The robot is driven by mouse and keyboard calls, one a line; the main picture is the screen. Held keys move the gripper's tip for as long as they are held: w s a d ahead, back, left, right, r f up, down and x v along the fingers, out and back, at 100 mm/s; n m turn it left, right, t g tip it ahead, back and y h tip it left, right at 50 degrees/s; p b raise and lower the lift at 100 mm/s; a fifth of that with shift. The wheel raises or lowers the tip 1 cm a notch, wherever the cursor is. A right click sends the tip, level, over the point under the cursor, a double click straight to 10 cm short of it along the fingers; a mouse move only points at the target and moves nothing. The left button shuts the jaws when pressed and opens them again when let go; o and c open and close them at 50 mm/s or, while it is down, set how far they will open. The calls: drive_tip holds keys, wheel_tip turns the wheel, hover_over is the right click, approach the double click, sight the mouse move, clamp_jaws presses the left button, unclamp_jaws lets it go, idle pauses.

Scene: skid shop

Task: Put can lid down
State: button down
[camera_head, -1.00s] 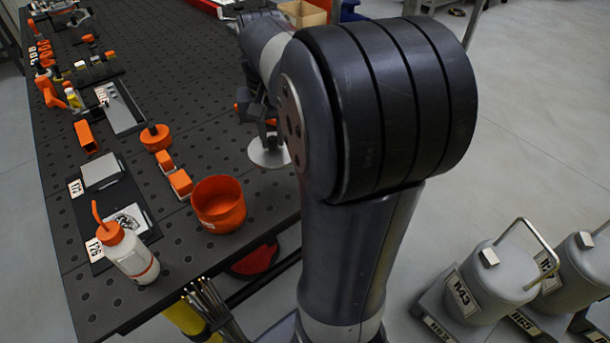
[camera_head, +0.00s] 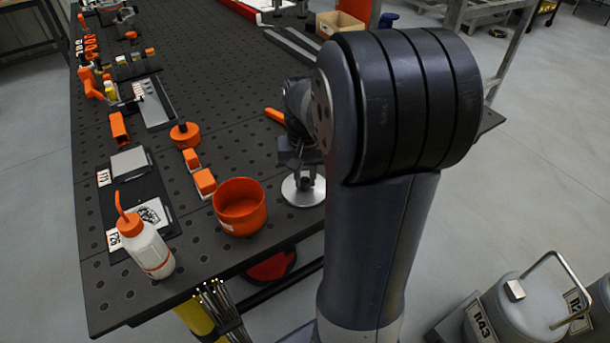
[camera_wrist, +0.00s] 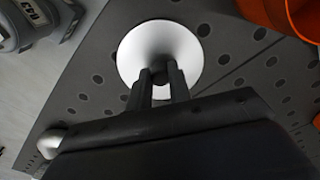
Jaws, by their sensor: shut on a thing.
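The can lid (camera_head: 303,196) is a round, pale metal disc beside the orange can, near the edge of the perforated table. In the wrist view the lid (camera_wrist: 188,42) lies face-on past my fingertips. My gripper (camera_wrist: 160,76) is shut on its small dark knob. In the head view my gripper (camera_head: 301,165) is above the lid, partly hidden by my arm. I cannot tell whether the lid touches the table. The open orange can (camera_head: 240,222) stands to the left of the lid; its side (camera_wrist: 262,12) shows at the wrist view's top right.
The dark perforated table (camera_head: 235,110) has bare room behind the lid. A white bottle with an orange top (camera_head: 148,250), orange blocks (camera_head: 205,183) and an orange round piece (camera_head: 185,135) stand to the left. Grey canisters (camera_head: 510,315) stand on the floor at right.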

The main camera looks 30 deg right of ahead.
sight(305, 180)
drive_tip(key=shift+f, duration=0.2)
drive_tip(key=c, duration=1.3)
unclamp_jaws()
drive_tip(key=shift+r, duration=0.1)
wheel_tip(305, 180, up, 12)
drive_tip(key=shift+r+p, duration=0.15)
drive_tip(key=shift+p, duration=0.3)
